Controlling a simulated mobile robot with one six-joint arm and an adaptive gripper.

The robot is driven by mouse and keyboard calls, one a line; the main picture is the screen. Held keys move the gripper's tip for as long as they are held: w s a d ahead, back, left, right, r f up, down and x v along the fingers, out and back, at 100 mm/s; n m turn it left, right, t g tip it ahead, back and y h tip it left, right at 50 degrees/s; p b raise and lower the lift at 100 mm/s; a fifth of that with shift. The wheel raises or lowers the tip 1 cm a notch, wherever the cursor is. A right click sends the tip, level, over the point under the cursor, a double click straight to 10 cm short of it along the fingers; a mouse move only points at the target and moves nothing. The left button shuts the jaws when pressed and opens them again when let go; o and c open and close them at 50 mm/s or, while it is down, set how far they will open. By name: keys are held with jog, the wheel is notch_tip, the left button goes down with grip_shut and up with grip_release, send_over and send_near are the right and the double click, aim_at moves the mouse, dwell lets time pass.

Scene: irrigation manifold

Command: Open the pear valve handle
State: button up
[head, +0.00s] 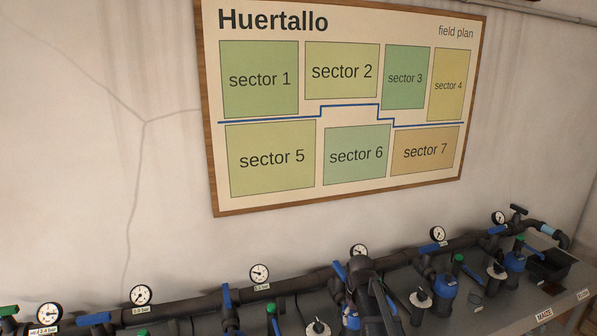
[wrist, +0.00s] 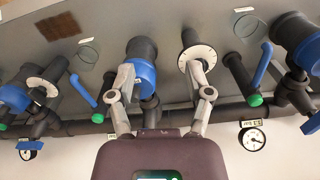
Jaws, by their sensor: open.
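No label reading "pear" is legible, so I cannot tell which handle is the pear one. Several blue lever handles sit along the dark manifold pipe in the head view, such as one at left (head: 95,319) and one further right (head: 433,247). The wrist view shows a blue lever (wrist: 263,65) at right and another blue lever (wrist: 83,91) at left, each beside a green-capped pipe. My gripper (wrist: 158,73) is open, its fingers spread either side of a gap. A blue-collared dark fitting (wrist: 143,76) shows by the left finger, and a white dial (wrist: 197,57) by the right one.
Pressure gauges (head: 140,295) stand along the pipe (head: 200,301). A "MAIZE" tag (head: 544,315) is on the bench front edge. A black bin (head: 548,265) stands at the far right. A field plan board (head: 345,105) hangs on the wall. Pipes and fittings crowd the bench.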

jog(key=s+f+m+b, duration=0.2)
jog(key=s+f+b, duration=0.2)
jog(key=s, duration=1.1)
jog(key=shift+f, duration=0.6)
jog(key=shift+c, duration=0.6)
